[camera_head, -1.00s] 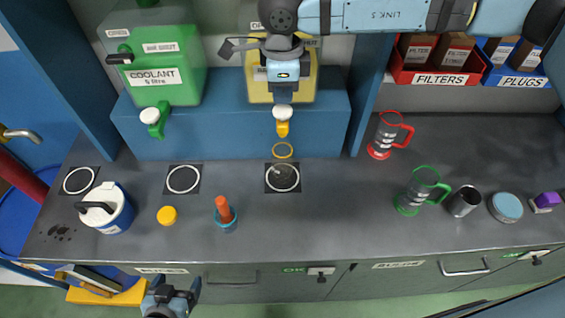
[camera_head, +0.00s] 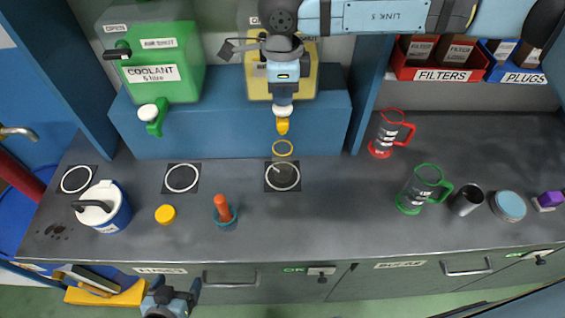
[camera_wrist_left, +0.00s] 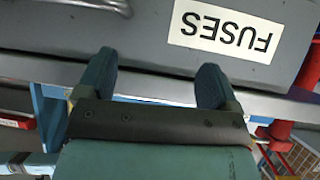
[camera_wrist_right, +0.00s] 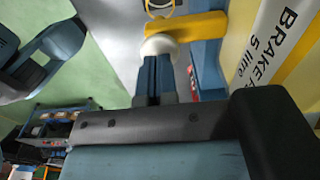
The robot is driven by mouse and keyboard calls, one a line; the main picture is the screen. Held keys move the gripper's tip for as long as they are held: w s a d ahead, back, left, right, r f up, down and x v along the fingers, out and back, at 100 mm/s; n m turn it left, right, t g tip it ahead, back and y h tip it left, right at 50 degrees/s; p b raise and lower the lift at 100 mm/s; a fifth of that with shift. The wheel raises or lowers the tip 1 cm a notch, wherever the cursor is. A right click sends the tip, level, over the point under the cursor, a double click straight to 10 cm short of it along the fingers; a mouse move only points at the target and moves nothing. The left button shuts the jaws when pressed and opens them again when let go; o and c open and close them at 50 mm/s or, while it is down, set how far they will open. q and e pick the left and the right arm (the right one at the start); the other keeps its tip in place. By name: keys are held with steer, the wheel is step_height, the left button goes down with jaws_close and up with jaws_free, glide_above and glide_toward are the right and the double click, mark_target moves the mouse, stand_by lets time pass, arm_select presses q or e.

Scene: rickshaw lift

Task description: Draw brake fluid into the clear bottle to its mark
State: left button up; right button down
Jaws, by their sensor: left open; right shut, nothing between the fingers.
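The yellow brake fluid container (camera_head: 308,75) stands on the blue shelf, partly hidden behind my right arm. Its yellow tap (camera_head: 282,126) with a white knob (camera_head: 281,109) points down. The clear bottle (camera_head: 284,168), with a yellow rim, stands below the tap on a ringed dark pad. Its mark and fluid level cannot be made out. My right gripper (camera_head: 283,97) is shut and empty, its fingertips at the white knob (camera_wrist_right: 158,45), seemingly touching it. My left gripper (camera_head: 171,299) is open and empty in front of the drawers, near the FUSES label (camera_wrist_left: 226,32).
A green coolant container (camera_head: 160,75) stands left on the shelf (camera_head: 230,130). A blue-white jug (camera_head: 103,207), yellow cap (camera_head: 165,214) and orange-handled item (camera_head: 224,208) are on the counter. Red (camera_head: 386,134) and green (camera_head: 421,189) jugs stand right. The counter's middle right is clear.

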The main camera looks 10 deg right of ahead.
steer(key=shift+f+b, duration=1.2)
steer(key=shift+f, duration=0.05)
stand_by(6.8)
